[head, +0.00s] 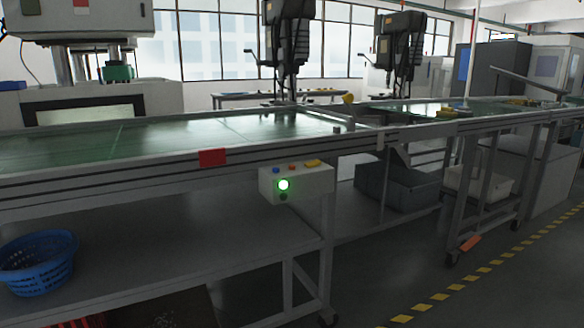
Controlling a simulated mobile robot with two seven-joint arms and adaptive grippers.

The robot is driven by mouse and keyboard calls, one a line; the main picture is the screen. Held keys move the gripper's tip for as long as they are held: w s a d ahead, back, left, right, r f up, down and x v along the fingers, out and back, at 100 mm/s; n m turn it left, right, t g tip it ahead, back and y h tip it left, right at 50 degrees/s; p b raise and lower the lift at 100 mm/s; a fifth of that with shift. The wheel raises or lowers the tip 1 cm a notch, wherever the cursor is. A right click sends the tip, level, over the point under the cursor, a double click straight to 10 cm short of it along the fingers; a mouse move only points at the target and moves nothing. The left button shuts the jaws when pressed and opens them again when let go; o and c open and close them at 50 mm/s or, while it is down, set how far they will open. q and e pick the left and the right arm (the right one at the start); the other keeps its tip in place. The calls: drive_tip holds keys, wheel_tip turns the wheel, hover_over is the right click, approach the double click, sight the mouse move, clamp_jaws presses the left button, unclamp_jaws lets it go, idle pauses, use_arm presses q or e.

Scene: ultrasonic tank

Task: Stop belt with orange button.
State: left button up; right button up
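A pale control box (312,186) hangs below the front rail of the conveyor belt (170,137). On its top are a small blue button (276,170), a small orange-red button (292,167) in the middle, and a larger yellow part (312,163) at the right. A round green light (283,185) glows on its front face, with a dark round part below it. Whether the belt moves cannot be told from one frame. Neither of my grippers is in view.
A blue basket (38,264) stands on the grey lower shelf (190,265). Grey bins stand under the line at right. The space in front of the control box looks clear. Yellow floor dashes (440,297) run at lower right.

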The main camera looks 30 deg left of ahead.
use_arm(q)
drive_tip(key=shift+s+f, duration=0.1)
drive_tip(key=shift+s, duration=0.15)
